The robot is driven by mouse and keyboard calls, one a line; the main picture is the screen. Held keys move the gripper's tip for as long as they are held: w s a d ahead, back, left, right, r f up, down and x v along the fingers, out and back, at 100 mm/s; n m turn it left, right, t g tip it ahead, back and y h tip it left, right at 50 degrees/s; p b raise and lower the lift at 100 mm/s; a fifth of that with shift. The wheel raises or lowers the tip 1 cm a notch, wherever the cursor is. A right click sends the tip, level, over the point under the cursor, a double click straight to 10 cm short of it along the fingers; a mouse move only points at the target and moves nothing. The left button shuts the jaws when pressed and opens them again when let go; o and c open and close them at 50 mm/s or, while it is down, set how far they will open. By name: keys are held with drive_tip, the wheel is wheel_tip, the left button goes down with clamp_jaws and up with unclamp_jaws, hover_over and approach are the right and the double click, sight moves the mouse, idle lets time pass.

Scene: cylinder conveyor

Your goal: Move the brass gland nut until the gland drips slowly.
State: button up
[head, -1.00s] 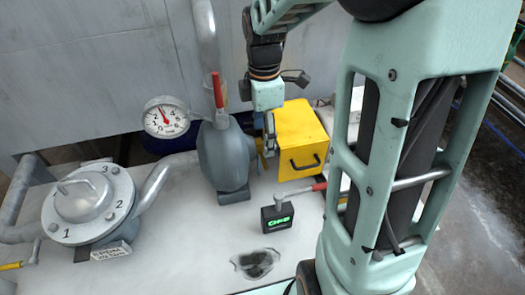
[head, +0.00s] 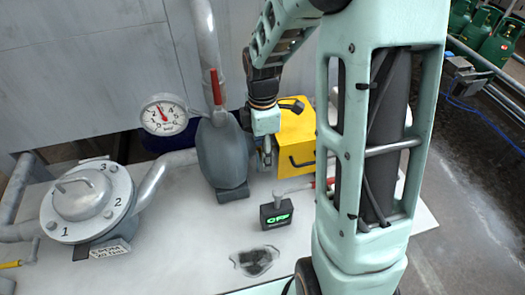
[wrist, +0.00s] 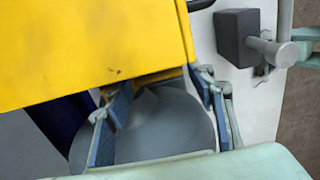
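I cannot make out the brass gland nut in either view. The grey rounded pump body (head: 223,158) stands on the white bench, with a red lever (head: 215,87) upright at its top. My gripper (head: 267,152) hangs pointing down, just right of the pump body and in front of the yellow box (head: 305,140). In the wrist view my gripper (wrist: 161,82) has its two blue-padded fingers apart, with nothing held. The grey pump body (wrist: 165,125) shows behind and between the fingers, and the yellow box (wrist: 90,40) fills the upper left.
A small dark block with a green display (head: 276,215) and a grey, red-ended handle stands on the bench; my arm partly covers the handle. A round gauge (head: 163,115) and a numbered flanged vessel (head: 88,203) are at left. A dark wet patch (head: 255,261) lies in front.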

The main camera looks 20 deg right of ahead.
drive_tip(key=c, duration=1.2)
drive_tip(key=r+g+p, duration=0.1)
drive_tip(key=p, duration=0.2)
drive_tip(key=shift+w, duration=0.2)
drive_tip(key=shift+w+r+g+p, duration=0.2)
drive_tip(key=shift+w+g+p, duration=0.05)
drive_tip(key=shift+g+p, duration=0.65)
drive_tip(key=o, duration=1.7)
drive_tip(key=shift+o, duration=0.2)
drive_tip(key=v, duration=1.2)
